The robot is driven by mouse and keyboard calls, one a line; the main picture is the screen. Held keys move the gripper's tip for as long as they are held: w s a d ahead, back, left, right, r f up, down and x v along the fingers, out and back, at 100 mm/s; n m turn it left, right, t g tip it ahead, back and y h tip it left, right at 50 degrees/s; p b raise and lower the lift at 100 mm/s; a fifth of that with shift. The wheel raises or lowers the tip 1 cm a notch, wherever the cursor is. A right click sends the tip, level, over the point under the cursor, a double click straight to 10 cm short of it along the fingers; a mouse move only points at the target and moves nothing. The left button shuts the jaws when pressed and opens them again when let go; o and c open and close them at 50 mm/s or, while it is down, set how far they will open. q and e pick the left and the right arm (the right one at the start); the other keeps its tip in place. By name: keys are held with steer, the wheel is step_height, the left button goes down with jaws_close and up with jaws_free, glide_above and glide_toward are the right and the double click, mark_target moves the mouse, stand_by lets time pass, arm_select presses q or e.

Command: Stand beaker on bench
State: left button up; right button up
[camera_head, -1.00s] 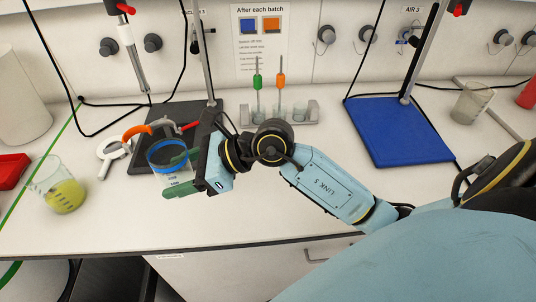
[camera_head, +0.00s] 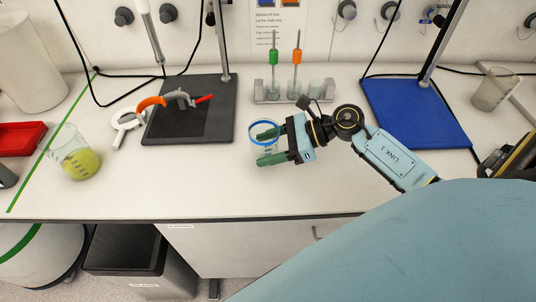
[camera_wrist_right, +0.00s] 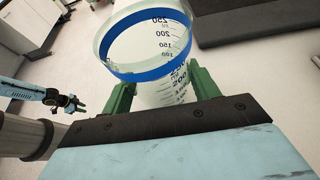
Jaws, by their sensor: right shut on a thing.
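A clear, graduated beaker with a blue band (camera_head: 262,145) is between the green fingers of my right gripper (camera_head: 270,147). The gripper is shut on it, and the beaker looks empty and roughly upright. It is over the bench (camera_head: 320,185), right of the dark stand base; I cannot tell whether its bottom touches. In the right wrist view the beaker (camera_wrist_right: 150,50) shows its markings, with a finger on either side. A small gripper on a light blue arm (camera_wrist_right: 65,102), apparently my left, shows at the left there; its jaws are too small to read.
A beaker of yellow liquid (camera_head: 78,160) stands at the left by a red tray (camera_head: 20,138). A dark stand base (camera_head: 215,120), a rack (camera_head: 290,92) and a blue stand base (camera_head: 412,115) lie behind. The front of the bench is clear.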

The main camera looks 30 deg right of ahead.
steer(key=shift+f, duration=1.45)
steer(key=shift+f+b, duration=0.2)
steer(key=shift+b, duration=0.1)
steer(key=o, duration=1.5)
steer(key=shift+r, duration=0.1)
